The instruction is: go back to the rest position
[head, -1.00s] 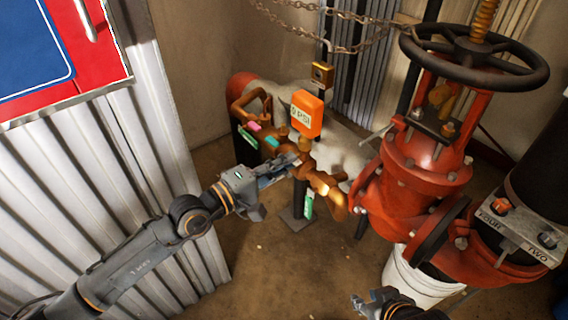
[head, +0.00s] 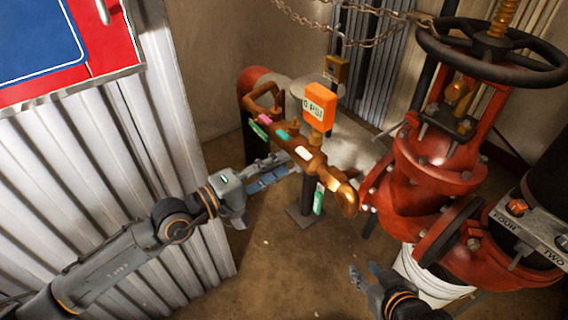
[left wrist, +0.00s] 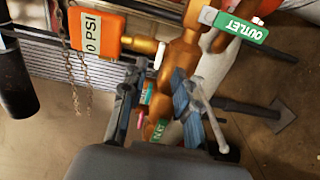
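My left gripper (head: 278,168) is to the left of the brown pipe assembly (head: 312,160), clear of its body. In the left wrist view its two fingers (left wrist: 155,95) are spread with nothing held between them; the pipe shows beyond them. My right gripper (head: 365,272) is low in the head view, left of the white bucket. Its fingertips look apart and empty, though only part of it shows.
An orange gauge box (head: 319,105) reading 0 PSI stands on the pipe, with a green OUTLET tag (left wrist: 240,27) on it. A red valve with a black handwheel (head: 492,50) stands right, above a white bucket (head: 432,282). Corrugated metal (head: 110,160) lines the left. Bare floor (head: 280,260) lies between.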

